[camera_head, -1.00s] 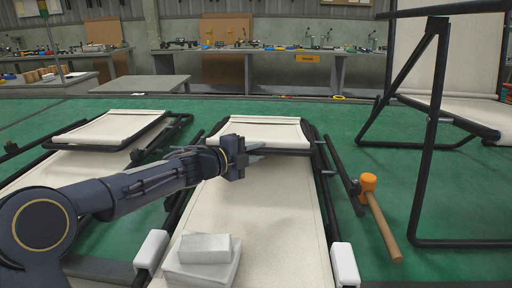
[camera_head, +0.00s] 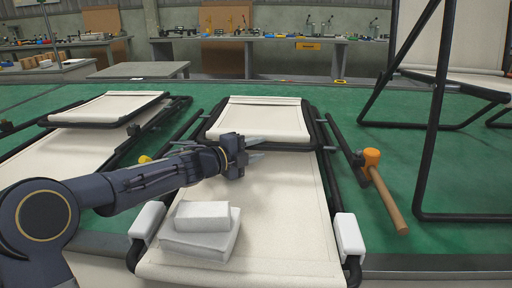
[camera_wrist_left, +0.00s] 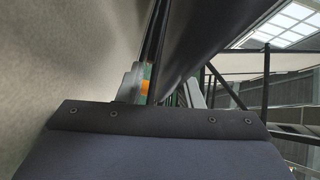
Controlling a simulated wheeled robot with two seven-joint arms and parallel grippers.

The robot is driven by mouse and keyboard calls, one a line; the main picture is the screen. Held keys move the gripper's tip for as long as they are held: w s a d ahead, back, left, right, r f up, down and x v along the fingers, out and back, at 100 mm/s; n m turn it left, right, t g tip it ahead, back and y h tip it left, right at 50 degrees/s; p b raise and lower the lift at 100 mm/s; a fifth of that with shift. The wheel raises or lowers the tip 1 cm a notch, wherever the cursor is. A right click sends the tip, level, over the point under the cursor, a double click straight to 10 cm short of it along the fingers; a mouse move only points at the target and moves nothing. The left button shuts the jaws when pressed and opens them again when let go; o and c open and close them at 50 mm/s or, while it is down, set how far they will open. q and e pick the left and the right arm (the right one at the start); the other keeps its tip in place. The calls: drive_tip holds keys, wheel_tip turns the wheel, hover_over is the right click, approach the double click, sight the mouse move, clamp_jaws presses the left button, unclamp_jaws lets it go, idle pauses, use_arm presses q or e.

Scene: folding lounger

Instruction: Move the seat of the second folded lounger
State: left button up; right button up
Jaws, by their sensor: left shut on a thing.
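A folded lounger with cream fabric and a black tube frame lies in the middle of the head view. Its seat (camera_head: 262,118) is the raised panel at the far end, above the long fabric bed (camera_head: 262,200). My left gripper (camera_head: 257,148) reaches in from the left and is shut on the black bar at the seat's near edge. In the left wrist view a dark bar (camera_wrist_left: 205,35) crosses close by, with pale fabric (camera_wrist_left: 60,60) at the left. The grip itself is partly hidden there. My right gripper is not in view.
White blocks (camera_head: 201,228) lie on the near end of the bed. An orange mallet (camera_head: 385,188) is at the right. Another folded lounger (camera_head: 70,150) lies at the left and an upright one (camera_head: 435,115) stands at the right.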

use_arm(q)
drive_tip(key=shift+o, duration=1.4)
drive_tip(key=shift+f, duration=0.35)
drive_tip(key=shift+r, duration=0.1)
drive_tip(key=shift+a+r, duration=0.1)
drive_tip(key=shift+r, duration=0.1)
drive_tip(key=p+v, duration=0.1)
drive_tip(key=v, duration=0.6)
drive_tip(key=shift+s+a, duration=0.25)
